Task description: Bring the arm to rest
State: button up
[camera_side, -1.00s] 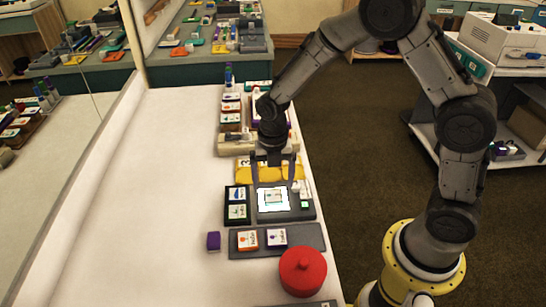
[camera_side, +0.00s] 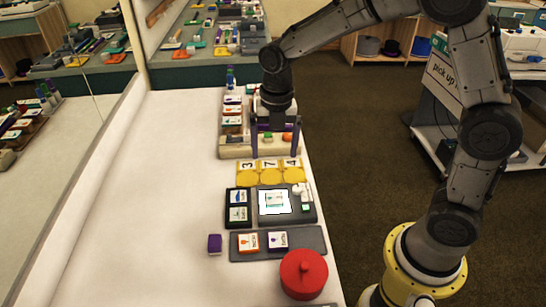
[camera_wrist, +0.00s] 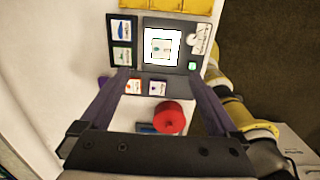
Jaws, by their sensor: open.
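My gripper (camera_side: 275,153) is open and empty. In the side view it hangs with its fingers down above the far part of the white counter (camera_side: 150,180), near a beige tray and just beyond the yellow number pads. In the wrist view my gripper (camera_wrist: 160,75) shows its two fingers spread wide, with nothing between them close by. Beyond the fingers lie a grey station with a bright white screen (camera_wrist: 162,46) and a red round lidded pot (camera_wrist: 169,118). What lies right behind the fingers is partly hidden in the side view.
Yellow pads (camera_side: 271,178) numbered 3, 7 and 4 lie before the gripper. The screen station (camera_side: 300,213), a black card holder (camera_side: 237,215), a grey tray (camera_side: 308,240) with two cards, a purple block (camera_side: 214,244) and the red pot (camera_side: 303,274) stand nearer. The counter's left side is clear.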

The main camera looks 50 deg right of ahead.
jog(key=s+d+r+m+t, duration=0.35)
jog(key=s+r+m, duration=0.25)
jog(key=s+r, duration=0.5)
jog(key=s+m+t, duration=0.1)
jog(key=s+m, duration=0.4)
jog(key=m, duration=0.5)
jog(key=s+f+m, duration=0.1)
jog(key=s+m, duration=0.5)
jog(key=m, duration=0.5)
jog(key=shift+d+t, duration=0.25)
jog(key=shift+t, duration=0.1)
